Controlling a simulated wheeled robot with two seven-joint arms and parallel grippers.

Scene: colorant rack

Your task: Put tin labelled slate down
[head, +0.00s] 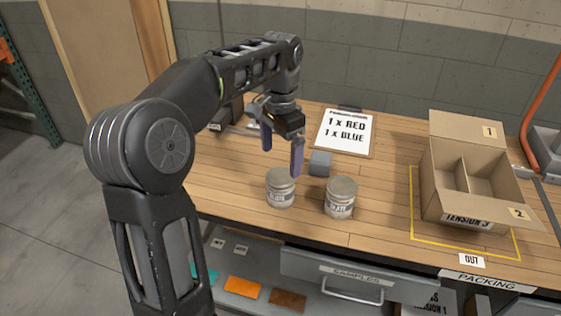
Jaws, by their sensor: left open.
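The tin labelled slate (341,198) stands upright on the wooden bench, near its front edge. A second similar tin (280,188) stands upright just to its left, apart from it; its label is too small to read surely. My left gripper (281,155) is open and empty, with its purple fingers pointing down. In the picture its fingertips are just above and behind the left tin and to the left of the slate tin. My right gripper is not in view.
A small grey block (320,163) sits behind the tins. An open divided carton (470,185) stands at right inside a yellow outline. A samples drawer (352,284) is below the bench edge.

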